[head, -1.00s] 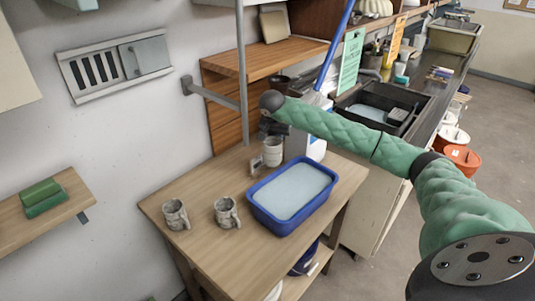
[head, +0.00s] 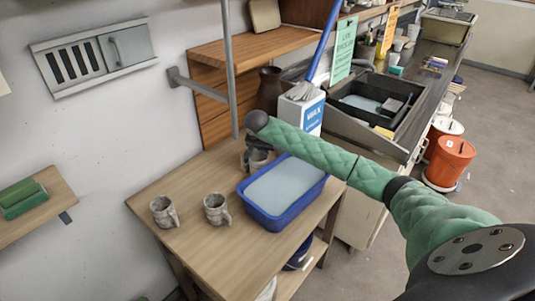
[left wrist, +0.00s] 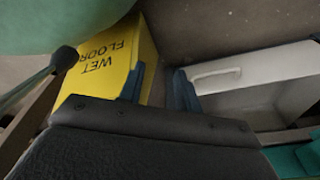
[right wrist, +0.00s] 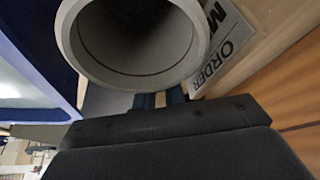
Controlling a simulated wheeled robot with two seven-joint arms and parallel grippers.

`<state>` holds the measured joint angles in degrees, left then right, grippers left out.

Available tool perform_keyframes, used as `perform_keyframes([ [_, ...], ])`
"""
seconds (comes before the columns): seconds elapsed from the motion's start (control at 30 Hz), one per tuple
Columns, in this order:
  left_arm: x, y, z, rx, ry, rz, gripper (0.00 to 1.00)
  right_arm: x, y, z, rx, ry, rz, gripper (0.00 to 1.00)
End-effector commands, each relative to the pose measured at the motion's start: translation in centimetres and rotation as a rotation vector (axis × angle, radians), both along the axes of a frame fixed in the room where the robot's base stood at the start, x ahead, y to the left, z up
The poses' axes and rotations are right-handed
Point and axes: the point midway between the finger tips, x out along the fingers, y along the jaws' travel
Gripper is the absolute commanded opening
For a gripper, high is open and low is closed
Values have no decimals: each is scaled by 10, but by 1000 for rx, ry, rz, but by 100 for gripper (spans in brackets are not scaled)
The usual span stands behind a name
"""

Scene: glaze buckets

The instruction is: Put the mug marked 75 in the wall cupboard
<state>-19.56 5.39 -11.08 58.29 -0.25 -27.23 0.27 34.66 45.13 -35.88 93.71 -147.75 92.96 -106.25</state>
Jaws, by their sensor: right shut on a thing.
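Two grey speckled mugs stand on the wooden table (head: 190,258): a left mug (head: 163,212) and a middle mug (head: 215,208). A third mug (head: 259,160) is at the back of the table, partly hidden behind my right gripper (head: 254,142). That gripper is shut on it. In the right wrist view the held mug (right wrist: 76,30) shows its round open mouth and hollow inside. I cannot read a number on any mug. My left gripper (left wrist: 158,88) is open and empty.
A blue tub (head: 283,225) stands close right of the held mug. Behind are a white-and-blue container (head: 302,112), a brown vase (head: 269,90) and a metal post (head: 229,70). A card (right wrist: 225,45) reading "ORDER" shows beside the mug. A yellow wet-floor sign (left wrist: 105,62) is near my left gripper.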

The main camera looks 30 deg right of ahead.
Motion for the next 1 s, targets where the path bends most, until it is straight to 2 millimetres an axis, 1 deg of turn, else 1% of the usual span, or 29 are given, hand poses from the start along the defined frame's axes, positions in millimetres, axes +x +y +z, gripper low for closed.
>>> perform_keyframes([
  [0.03, 1, 2, 0, 2, -1, -1, 34, 0, 4, -7, 2, 1, 3, 0],
  [0.1, 4, 2, 4, 2, -8, -2, 34, 1, 6, -10, 2, 0, 5, 0],
  [0.23, 7, -1, 6, -2, -14, -1, 34, 1, 6, -10, 0, 0, 4, 0],
  [0.43, 3, -2, 2, -2, -4, 0, 34, 1, 6, -12, 0, 0, 4, 0],
  [0.57, 3, -4, 4, -3, 2, 1, 34, 1, 6, -13, 0, -1, 4, 0],
  [0.6, 6, -6, 7, -5, -1, 2, 34, 1, 6, -13, 0, 0, 4, 17],
  [0.67, 10, -9, 10, -8, -7, 3, 34, 1, 6, -13, 0, 0, 4, 29],
  [0.7, 12, -11, 10, -10, -10, 3, 34, 1, 6, -13, 0, 0, 4, 33],
  [0.87, 15, -17, 10, -16, -12, 5, 34, 1, 6, -13, 0, 0, 4, 33],
  [1.0, 15, -17, 10, -16, -13, 5, 34, 1, 6, -12, 0, 0, 4, 33],
])
